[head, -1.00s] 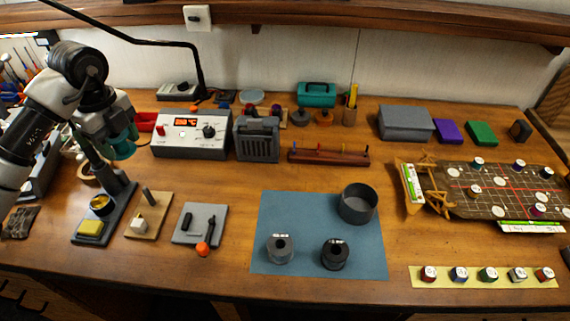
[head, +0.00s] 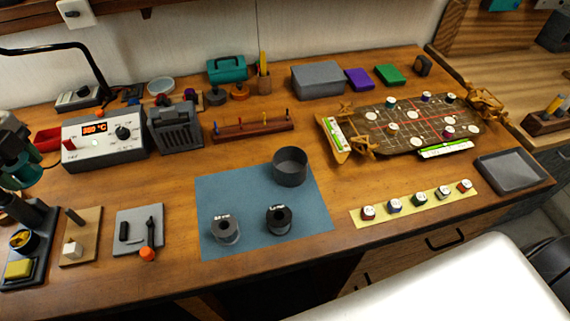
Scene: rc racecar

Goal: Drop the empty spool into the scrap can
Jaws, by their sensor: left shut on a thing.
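A round, dark, open can (head: 290,167), which looks like the scrap can, stands upright at the back right of the blue mat (head: 220,195). A grey spool (head: 226,230) and a black spool (head: 279,220) stand upright on the mat in front of it, apart from the can. Their small labels are unreadable. My right gripper is not in view.
A wooden rack (head: 252,127) is behind the mat. A brown board (head: 420,125), a row of small pots (head: 420,198) and a grey tray (head: 512,171) lie to the right. The mat's right front is clear.

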